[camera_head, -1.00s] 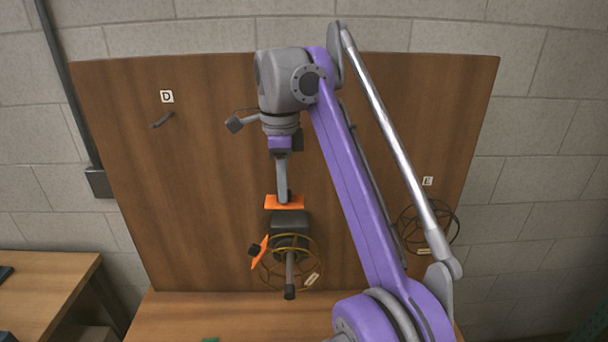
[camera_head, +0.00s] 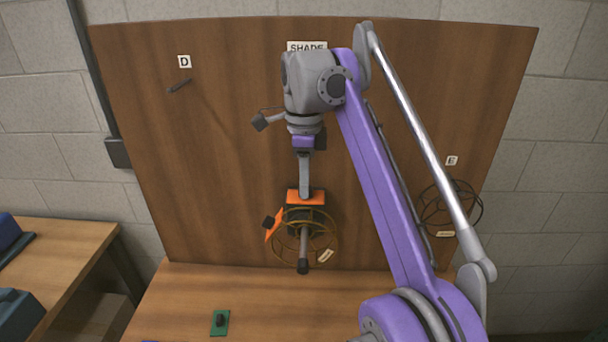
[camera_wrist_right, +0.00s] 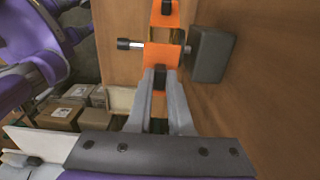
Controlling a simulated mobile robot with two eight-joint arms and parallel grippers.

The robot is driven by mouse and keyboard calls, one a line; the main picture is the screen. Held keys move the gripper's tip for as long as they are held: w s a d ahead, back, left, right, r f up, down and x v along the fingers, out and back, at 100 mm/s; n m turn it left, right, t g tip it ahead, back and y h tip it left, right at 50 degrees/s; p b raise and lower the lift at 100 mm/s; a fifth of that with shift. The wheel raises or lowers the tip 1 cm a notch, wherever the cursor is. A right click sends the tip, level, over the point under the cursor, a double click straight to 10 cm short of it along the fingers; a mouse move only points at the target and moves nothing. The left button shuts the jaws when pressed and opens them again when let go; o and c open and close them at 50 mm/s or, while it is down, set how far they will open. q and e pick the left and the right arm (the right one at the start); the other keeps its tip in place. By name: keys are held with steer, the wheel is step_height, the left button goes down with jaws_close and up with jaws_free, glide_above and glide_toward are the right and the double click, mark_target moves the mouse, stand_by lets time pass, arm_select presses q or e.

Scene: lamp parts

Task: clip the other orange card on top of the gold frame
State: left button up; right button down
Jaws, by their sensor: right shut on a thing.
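The gold frame (camera_head: 336,240), a round wire cage, sits in front of the wooden board around a dark-tipped rod (camera_head: 303,265). One orange card (camera_head: 273,226) with a dark clip sits tilted on the frame's left side. My right gripper (camera_head: 305,190) comes down from above, shut on the other orange card (camera_head: 306,198), which is level at the frame's top rim. I cannot tell whether card and rim touch. In the right wrist view the held card (camera_wrist_right: 152,58) lies at the fingertips, with the first card (camera_wrist_right: 165,17) beyond and a dark grey block (camera_wrist_right: 212,56) beside. My left gripper is out of view.
The upright wooden board (camera_head: 220,150) stands close behind the frame. A second wire frame (camera_head: 465,212) hangs at right near label E, partly behind my right arm. A peg (camera_head: 180,85) is under label D. A green card (camera_head: 220,322) lies on the table (camera_head: 170,310).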

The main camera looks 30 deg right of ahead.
steer(key=shift+f, duration=0.45)
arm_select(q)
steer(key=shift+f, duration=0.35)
arm_select(e)
steer(key=shift+w+f, duration=0.15)
steer(key=shift+w, duration=0.05)
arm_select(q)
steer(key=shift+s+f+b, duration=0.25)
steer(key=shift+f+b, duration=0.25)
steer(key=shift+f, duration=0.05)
arm_select(e)
steer(key=shift+f, duration=0.95)
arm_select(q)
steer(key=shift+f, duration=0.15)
arm_select(e)
steer(key=shift+f, duration=0.4)
steer(key=shift+f, duration=0.2)
stand_by(0.4)
steer(key=c, duration=0.7)
jaws_free()
steer(key=shift+c, duration=0.2)
steer(key=shift+r, duration=0.1)
